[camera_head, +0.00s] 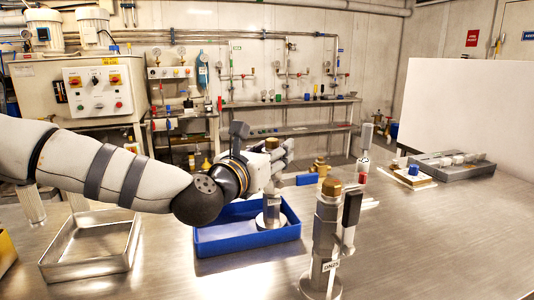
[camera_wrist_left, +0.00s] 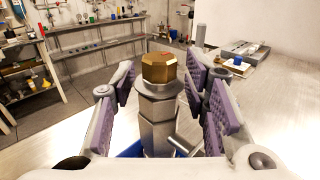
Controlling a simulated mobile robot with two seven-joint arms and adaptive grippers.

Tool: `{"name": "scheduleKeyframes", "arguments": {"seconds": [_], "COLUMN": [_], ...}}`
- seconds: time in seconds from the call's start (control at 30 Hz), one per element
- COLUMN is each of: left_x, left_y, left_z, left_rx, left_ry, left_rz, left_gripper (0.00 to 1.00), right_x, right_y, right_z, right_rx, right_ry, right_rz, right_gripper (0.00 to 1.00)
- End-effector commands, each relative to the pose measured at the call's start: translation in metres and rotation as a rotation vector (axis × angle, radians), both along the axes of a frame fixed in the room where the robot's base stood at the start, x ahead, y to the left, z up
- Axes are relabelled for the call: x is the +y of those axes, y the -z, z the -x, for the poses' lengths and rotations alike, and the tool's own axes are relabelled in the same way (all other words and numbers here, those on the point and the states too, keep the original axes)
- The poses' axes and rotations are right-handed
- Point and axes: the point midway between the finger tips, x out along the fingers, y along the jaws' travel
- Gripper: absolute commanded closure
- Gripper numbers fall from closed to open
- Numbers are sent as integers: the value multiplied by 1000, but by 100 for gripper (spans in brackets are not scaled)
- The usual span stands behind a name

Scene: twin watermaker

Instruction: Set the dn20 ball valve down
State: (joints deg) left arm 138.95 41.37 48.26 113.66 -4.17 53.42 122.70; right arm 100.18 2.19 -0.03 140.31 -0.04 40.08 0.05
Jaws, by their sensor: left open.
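A steel valve, which I take to be the dn20 ball valve (camera_head: 270,216), stands upright in the blue tray (camera_head: 222,246). In the head view its upper part is hidden behind my left gripper (camera_head: 283,158). In the left wrist view its brass hex top and steel body (camera_wrist_left: 157,110) stand between the two purple-padded fingers of the left gripper (camera_wrist_left: 165,98). The fingers are open, with a gap on each side of the valve. My right gripper is not in view.
Another upright valve (camera_head: 326,220) with a brass cap, dark handle and a tag that seems to read DN25 stands right of the tray. An empty metal tray (camera_head: 128,262) is at left. A grey tray of parts (camera_head: 478,172) lies at the far right. The right front table is clear.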

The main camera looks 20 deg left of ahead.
Motion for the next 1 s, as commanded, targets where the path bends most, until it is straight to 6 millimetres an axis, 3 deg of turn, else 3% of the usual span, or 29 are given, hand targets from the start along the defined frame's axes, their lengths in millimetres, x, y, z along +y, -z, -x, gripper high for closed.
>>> {"name": "scheduleKeyframes", "arguments": {"seconds": [0.13,0.5,0.67,1.0], "left_x": [4,21,23,23], "left_y": [-5,-5,-4,-3], "left_z": [21,106,118,118], "left_rx": [-4,-5,-4,-2], "left_ry": [0,0,-1,0], "left_rz": [2,2,1,-1], "left_gripper": [59,59,59,59], "right_x": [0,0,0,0], "right_y": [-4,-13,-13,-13], "right_z": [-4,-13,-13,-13], "right_rx": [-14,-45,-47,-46], "right_ry": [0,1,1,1], "right_rz": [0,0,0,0], "right_gripper": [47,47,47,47]}}
